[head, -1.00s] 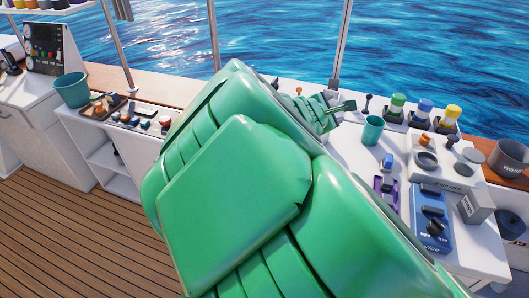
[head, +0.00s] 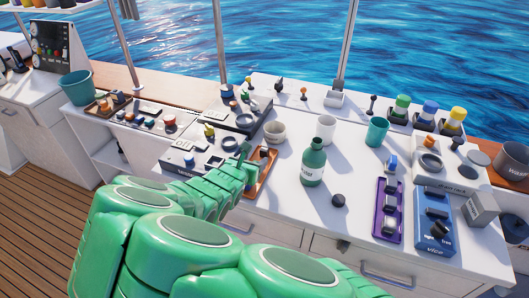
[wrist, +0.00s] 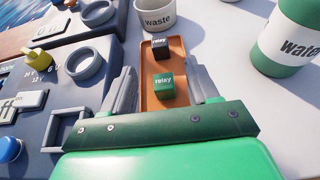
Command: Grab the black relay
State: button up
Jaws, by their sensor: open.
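The black relay (wrist: 160,47) is a small dark cube with a white label. In the wrist view it sits at the far part of a narrow orange-brown tray (wrist: 149,64). A green relay (wrist: 163,86) sits in the same tray, nearer to my gripper. My gripper (wrist: 162,72) is open and empty, its grey fingers to the left and right of the tray as seen from the wrist. The green relay shows between the fingers and the black one beyond it. In the head view my green arm hides part of the tray (head: 267,178).
A white waste cup (wrist: 158,17) stands just beyond the tray. A green and white water bottle (head: 313,165) stands to the right. A dark panel with knobs and rings (wrist: 60,85) lies to the left. Purple (head: 387,210) and blue (head: 434,218) units stand farther right.

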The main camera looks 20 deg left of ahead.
aim_at(264, 149)
jog(key=shift+x, duration=3.85)
jog(key=shift+w+r, duration=0.1)
jog(key=shift+r, duration=0.1)
grip_shut()
